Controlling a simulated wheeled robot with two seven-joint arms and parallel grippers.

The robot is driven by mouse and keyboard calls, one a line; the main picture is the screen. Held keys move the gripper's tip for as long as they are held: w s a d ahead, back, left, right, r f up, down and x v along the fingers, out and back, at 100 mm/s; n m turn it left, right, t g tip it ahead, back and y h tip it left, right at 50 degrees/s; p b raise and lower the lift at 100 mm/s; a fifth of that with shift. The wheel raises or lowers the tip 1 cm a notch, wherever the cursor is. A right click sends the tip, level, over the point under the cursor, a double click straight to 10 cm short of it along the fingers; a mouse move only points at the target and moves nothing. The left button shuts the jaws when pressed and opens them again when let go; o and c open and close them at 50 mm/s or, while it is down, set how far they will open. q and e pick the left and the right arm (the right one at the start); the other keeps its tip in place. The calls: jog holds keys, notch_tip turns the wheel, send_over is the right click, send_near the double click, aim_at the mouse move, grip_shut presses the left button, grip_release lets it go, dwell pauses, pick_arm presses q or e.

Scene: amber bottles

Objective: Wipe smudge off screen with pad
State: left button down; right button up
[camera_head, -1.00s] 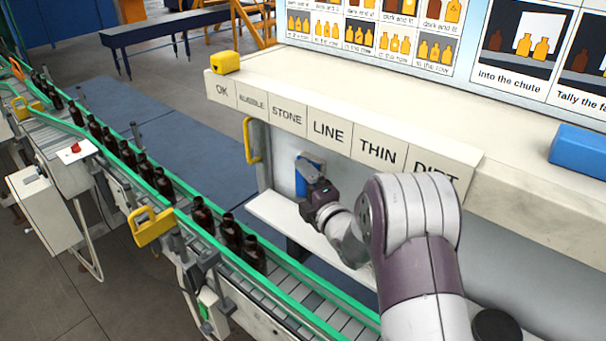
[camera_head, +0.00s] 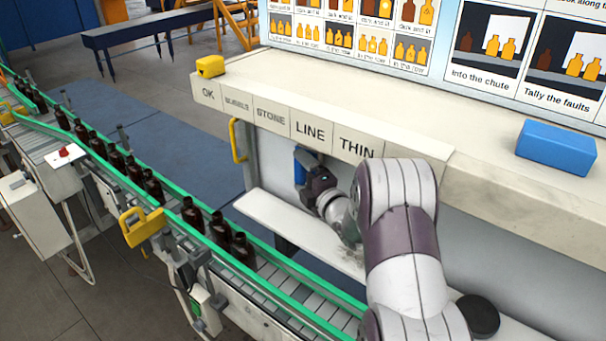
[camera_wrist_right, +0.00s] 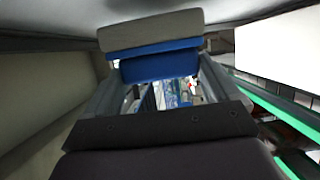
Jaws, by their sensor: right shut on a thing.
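My right gripper (camera_head: 308,178) reaches under the labelled shelf and is shut on a block-shaped pad, blue with a grey face. The pad's blue part (camera_head: 300,168) shows beside the gripper in the head view; its top is hidden behind the label strip. In the right wrist view the pad (camera_wrist_right: 160,66) sits across the fingers, grey side away from the palm. A bright white panel (camera_wrist_right: 282,48), perhaps the screen, stands to its right there, apart from it in the picture. I cannot make out a smudge on it. My left gripper is out of view.
A label strip (camera_head: 310,132) and shelf top (camera_head: 440,120) overhang my right gripper. A blue block (camera_head: 556,147) and a yellow block (camera_head: 210,66) lie on top. A pale board (camera_head: 290,225) runs below. A conveyor (camera_head: 270,275) with amber bottles passes at left.

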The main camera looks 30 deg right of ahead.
jog(key=shift+w+d, duration=0.1)
jog(key=shift+d+r, duration=0.1)
jog(key=shift+w+d+b, duration=0.15)
jog(key=shift+d+b, duration=0.15)
jog(key=shift+d, duration=0.15)
jog(key=shift+d, duration=0.2)
dwell(0.3)
